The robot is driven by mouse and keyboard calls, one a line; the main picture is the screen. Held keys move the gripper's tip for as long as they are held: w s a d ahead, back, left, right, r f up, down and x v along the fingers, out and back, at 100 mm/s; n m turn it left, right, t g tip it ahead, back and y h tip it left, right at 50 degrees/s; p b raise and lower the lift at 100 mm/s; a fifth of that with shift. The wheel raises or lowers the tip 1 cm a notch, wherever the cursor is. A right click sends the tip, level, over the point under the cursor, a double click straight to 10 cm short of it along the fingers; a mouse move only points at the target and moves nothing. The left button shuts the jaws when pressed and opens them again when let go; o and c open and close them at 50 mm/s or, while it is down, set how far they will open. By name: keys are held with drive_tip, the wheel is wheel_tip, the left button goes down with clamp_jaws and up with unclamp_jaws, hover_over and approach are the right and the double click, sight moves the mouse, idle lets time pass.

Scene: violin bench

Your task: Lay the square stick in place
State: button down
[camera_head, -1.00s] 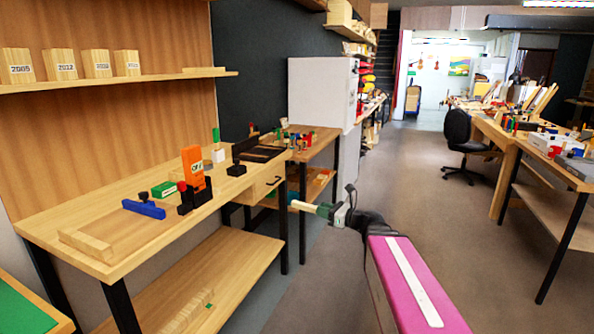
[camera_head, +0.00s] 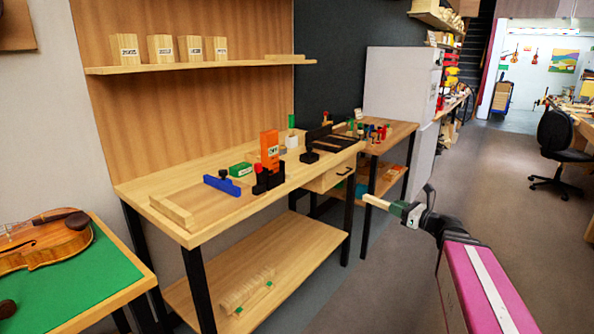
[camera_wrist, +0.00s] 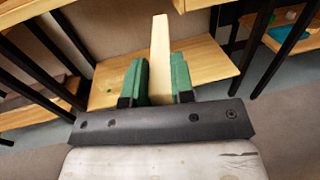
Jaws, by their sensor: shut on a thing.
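My gripper (camera_head: 404,211) is shut on a pale wooden square stick (camera_head: 376,201) and holds it in the air, off the right front of the workbench. In the wrist view the stick (camera_wrist: 160,55) points away from me between the two green finger pads of my gripper (camera_wrist: 160,82). The workbench (camera_head: 205,225) stands to the left of the stick, apart from it. On its near left corner lies a light wooden piece (camera_head: 171,210) with an L shape.
A violin (camera_head: 45,240) lies on a green-topped table at left.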

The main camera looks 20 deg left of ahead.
drive_tip(key=a+r+g, duration=0.1)
drive_tip(key=a+r, duration=0.5)
drive_tip(key=a, duration=0.5)
drive_tip(key=a+r+n+y, duration=0.1)
drive_tip(key=a+r, duration=0.4)
drive_tip(key=a, duration=0.7)
drive_tip(key=a+r+g, duration=0.1)
drive_tip(key=a+r, duration=0.5)
drive_tip(key=a, duration=0.5)
drive_tip(key=shift+s+a+r+n+g, duration=0.2)
drive_tip(key=shift+s+r+n+g, duration=0.1)
drive_tip(key=shift+s+n, duration=0.1)
hover_over(304, 173)
wheel_tip(304, 173, down, 7)
drive_tip(key=shift+a, duration=0.15)
drive_tip(key=shift+f, duration=1.85)
drive_tip(key=shift+f, duration=0.1)
drive_tip(key=c, duration=1)
unclamp_jaws()
drive_tip(key=shift+s+f, duration=0.1)
